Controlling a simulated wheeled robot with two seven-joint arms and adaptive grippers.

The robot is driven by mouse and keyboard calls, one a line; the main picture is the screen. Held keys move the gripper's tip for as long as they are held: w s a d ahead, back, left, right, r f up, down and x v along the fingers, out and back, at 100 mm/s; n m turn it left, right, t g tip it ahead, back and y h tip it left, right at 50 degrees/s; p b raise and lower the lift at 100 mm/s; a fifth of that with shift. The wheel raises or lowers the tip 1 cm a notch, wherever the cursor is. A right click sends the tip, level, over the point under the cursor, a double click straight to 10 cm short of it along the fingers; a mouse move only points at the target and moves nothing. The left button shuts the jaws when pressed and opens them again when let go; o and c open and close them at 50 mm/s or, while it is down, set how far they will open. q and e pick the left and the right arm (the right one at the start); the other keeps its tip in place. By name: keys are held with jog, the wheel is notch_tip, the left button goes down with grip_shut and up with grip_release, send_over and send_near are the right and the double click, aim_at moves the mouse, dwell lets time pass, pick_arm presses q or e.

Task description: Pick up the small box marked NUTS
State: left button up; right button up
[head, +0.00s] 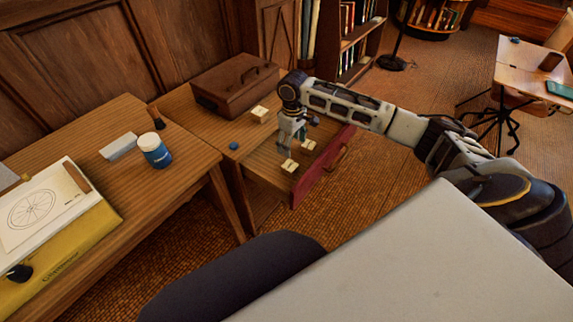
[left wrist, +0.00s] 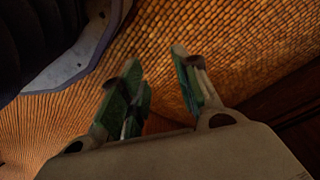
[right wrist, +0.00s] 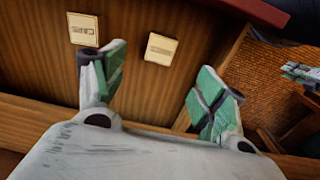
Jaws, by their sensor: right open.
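Several small cream boxes are in view. One (head: 260,114) stands on the tabletop beside a brown case. Two lie in the open drawer, a nearer one (head: 289,165) and a farther one (head: 308,144). In the right wrist view two boxes lie on the wood, one at the left (right wrist: 84,30) with upside-down lettering and one in the middle (right wrist: 161,49). I cannot read which is marked NUTS. My right gripper (head: 290,142) is over the drawer, fingers apart and empty; it also shows in the right wrist view (right wrist: 163,62). My left gripper (left wrist: 157,62) is open and empty above the floor.
The drawer's red front (head: 322,168) juts out into the room. The brown case (head: 234,84) stands behind the drawer on the desk. A blue jar (head: 155,151), a grey block (head: 119,147) and a drawing board (head: 40,212) occupy the left desk. A blue lid (head: 234,146) lies near the drawer.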

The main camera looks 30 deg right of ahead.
dwell(0.4)
jog(key=b, duration=0.1)
send_over(291, 165)
notch_tip(291, 165, down, 5)
pick_arm(q)
notch_tip(291, 165, up, 6)
jog(key=d+b, duration=0.1)
jog(key=shift+w+d+r, duration=0.2)
jog(key=shift+w+d, duration=0.05)
jog(key=shift+w, duration=0.05)
pick_arm(e)
jog(key=shift+f, duration=1.8)
jog(key=shift+f, duration=0.15)
